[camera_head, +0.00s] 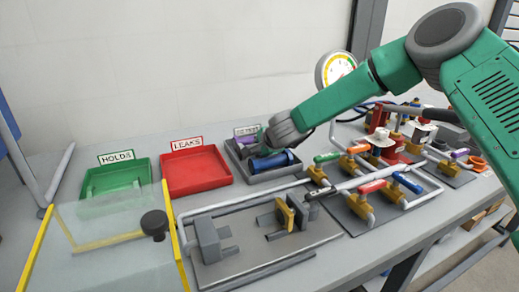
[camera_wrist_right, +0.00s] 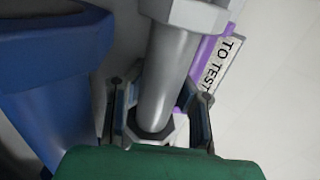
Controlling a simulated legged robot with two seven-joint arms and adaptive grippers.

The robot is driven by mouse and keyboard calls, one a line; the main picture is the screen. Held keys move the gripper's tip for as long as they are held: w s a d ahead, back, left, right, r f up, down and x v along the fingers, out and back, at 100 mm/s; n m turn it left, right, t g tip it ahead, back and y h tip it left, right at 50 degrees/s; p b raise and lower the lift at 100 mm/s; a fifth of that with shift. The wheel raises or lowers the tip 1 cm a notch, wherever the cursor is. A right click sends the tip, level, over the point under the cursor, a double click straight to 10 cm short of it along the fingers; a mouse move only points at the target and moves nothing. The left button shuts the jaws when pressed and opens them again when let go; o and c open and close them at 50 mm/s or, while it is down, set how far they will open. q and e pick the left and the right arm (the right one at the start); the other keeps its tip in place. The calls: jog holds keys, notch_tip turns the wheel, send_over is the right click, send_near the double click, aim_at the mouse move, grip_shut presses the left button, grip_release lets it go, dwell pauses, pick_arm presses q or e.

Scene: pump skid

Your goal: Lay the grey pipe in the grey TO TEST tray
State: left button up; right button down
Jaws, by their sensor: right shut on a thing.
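The grey pipe (camera_wrist_right: 168,80), with a hexagonal end, runs between the fingers of my right gripper (camera_wrist_right: 158,112) in the wrist view. My right gripper (camera_head: 257,150) is shut on it, over the grey TO TEST tray (camera_head: 243,172) in the head view. The gripper mostly hides the pipe there, and I cannot tell whether it touches the tray floor. A blue pipe (camera_head: 273,161) lies in the tray, and it also shows left of the grey pipe in the wrist view (camera_wrist_right: 50,85). The TO TEST label (camera_wrist_right: 222,65) is at right. My left gripper is not in view.
A purple part (camera_head: 246,141) is at the tray's back. The red LEAKS tray (camera_head: 195,171) and green HOLDS tray (camera_head: 114,180) stand to the left. Pipework with coloured valve handles (camera_head: 372,187) stands to the right. A clear yellow-edged guard (camera_head: 110,240) is at front left.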

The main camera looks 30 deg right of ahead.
jog(key=shift+s+d+f, duration=0.1)
jog(key=shift+d+f, duration=0.2)
jog(key=shift+d, duration=0.45)
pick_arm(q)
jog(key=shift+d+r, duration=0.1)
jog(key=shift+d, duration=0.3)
pick_arm(e)
jog(key=shift+f, duration=0.1)
